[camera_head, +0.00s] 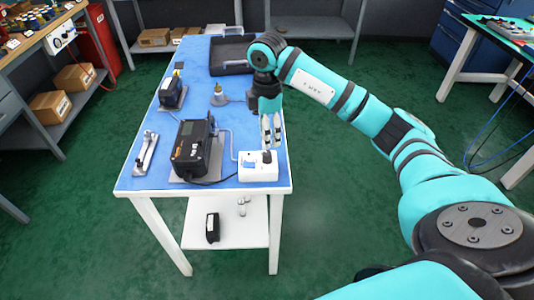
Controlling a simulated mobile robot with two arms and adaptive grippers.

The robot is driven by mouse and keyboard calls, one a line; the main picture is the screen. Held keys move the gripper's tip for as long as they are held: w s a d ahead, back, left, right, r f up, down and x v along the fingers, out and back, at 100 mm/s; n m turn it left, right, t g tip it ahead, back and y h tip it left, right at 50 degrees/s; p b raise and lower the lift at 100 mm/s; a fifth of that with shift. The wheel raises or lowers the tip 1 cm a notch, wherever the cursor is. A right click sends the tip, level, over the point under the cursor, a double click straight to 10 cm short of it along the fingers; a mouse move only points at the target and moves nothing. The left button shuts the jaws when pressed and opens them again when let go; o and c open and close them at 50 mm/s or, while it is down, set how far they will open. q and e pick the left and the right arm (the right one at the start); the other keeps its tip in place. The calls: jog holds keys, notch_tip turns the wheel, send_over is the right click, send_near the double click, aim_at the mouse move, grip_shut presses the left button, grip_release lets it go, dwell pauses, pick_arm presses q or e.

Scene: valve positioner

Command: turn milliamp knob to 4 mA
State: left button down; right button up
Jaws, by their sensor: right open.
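A white box (251,173) sits at the front right corner of the blue-topped table (140,181). A small black knob (267,157) stands on its top. The knob's scale is too small to read. My right gripper (271,143) points down just above and behind the knob, with its pale fingers open and apart from each other. I cannot tell whether a finger touches the knob. The black positioner (189,150) stands on a grey plate to the left of the white box, and a dark cable runs between them. My left gripper is not in view.
A metal bracket (146,152) lies at the table's left edge. A lower shelf (251,234) holds a black item. Green floor is open around the table.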

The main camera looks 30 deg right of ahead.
aim_at(267, 153)
notch_tip(267, 153, down, 8)
jog(key=shift+f, duration=0.2)
grip_shut()
dwell(0.4)
